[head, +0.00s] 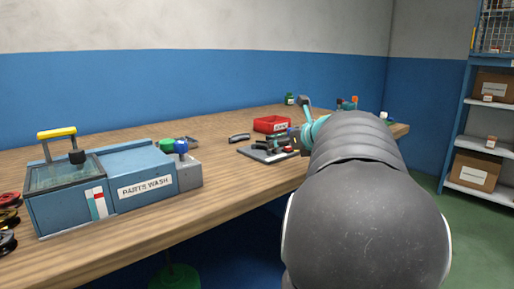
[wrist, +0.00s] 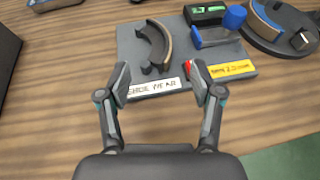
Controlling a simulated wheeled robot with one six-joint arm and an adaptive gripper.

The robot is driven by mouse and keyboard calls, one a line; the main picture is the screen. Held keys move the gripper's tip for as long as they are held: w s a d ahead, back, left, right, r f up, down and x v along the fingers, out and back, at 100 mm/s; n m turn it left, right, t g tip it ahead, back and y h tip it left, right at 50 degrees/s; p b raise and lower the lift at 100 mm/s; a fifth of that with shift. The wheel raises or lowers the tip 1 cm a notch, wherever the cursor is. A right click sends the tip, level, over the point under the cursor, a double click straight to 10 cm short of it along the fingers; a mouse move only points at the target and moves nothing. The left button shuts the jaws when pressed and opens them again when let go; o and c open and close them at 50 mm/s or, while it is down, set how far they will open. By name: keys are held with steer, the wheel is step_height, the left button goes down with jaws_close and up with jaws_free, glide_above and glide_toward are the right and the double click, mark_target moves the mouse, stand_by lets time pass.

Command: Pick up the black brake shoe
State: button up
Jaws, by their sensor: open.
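A black curved brake shoe (wrist: 151,50) with a brown outer lining lies on a grey plate (wrist: 133,42) in the wrist view. A label reading "SHOE WEAR" (wrist: 152,88) runs along the plate's near edge. My gripper (wrist: 161,77) is open and empty, its fingertips over the near edge of the plate, just short of the shoe. The shoe's near end lies ahead of the gap between the fingers. In the head view the plate (head: 252,153) is at the bench's far part, and my arm partly covers that area.
A blue-knobbed gauge (wrist: 215,36) stands right of the shoe. A round dark base (wrist: 288,43) holds another curved piece farther right. A dark curved part (head: 239,138) lies left of a red bin (head: 272,124). A parts washer (head: 140,175) stands at the left.

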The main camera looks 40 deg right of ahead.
mark_target(267, 147)
steer(key=shift+x, duration=3.45)
steer(key=shift+r, duration=0.2)
jaws_close()
